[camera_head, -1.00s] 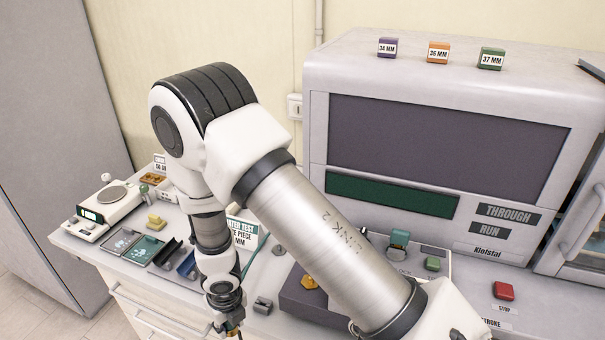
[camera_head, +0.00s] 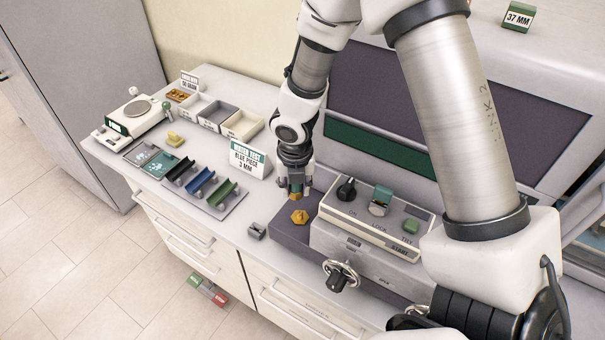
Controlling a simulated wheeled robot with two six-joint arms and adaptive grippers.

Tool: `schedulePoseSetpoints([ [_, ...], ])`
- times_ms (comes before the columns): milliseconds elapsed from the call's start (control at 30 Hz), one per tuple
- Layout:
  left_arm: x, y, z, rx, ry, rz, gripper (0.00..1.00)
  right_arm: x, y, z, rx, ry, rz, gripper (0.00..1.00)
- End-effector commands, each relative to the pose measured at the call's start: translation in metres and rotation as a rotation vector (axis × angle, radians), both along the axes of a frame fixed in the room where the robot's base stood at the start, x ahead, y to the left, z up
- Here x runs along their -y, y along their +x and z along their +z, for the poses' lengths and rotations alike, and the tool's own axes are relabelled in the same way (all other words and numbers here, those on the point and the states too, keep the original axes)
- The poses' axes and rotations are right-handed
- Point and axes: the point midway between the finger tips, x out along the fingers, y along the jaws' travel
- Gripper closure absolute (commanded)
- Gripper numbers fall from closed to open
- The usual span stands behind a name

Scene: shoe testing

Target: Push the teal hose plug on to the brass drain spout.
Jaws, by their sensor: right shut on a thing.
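My right gripper (camera_head: 296,190) points down over the back left corner of the dark purple base. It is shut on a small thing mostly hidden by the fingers. A little teal shows there, in keeping with the teal hose plug, and brass-yellow shows at the tips. An angular brass-coloured piece (camera_head: 299,217) sits on the dark base just in front of the gripper; I cannot tell whether it is the drain spout. No other clear spout shows. Contact between the held thing and any brass part cannot be made out. My left gripper is not in view.
A control box (camera_head: 365,215) with a black knob, a lever and a green button stands right of the gripper. A handwheel (camera_head: 340,275) juts out in front. The sign (camera_head: 248,158), coloured cradles (camera_head: 203,185) and bins (camera_head: 215,115) lie left. A small grey block (camera_head: 257,231) sits near the front edge.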

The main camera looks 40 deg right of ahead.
Motion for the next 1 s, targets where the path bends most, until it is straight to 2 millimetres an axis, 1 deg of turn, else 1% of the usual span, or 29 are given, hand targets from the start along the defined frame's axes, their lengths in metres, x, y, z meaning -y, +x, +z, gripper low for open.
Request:
schedulePoseSetpoints([
  [100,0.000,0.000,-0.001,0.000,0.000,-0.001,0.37,-0.001,-0.002,-0.001,-0.002,0.001,0.002,1.00],
  [233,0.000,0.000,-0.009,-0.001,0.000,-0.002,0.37,0.000,-0.002,-0.011,-0.002,0.001,0.001,1.00],
  [600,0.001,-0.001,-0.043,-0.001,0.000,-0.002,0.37,0.000,-0.002,-0.053,-0.001,0.000,0.002,1.00],
  [733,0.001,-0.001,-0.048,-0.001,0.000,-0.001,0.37,0.000,-0.001,-0.058,-0.001,0.000,0.002,1.00],
  [1000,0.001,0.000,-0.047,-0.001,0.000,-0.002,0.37,0.000,-0.001,-0.058,0.000,0.001,0.002,1.00],
])
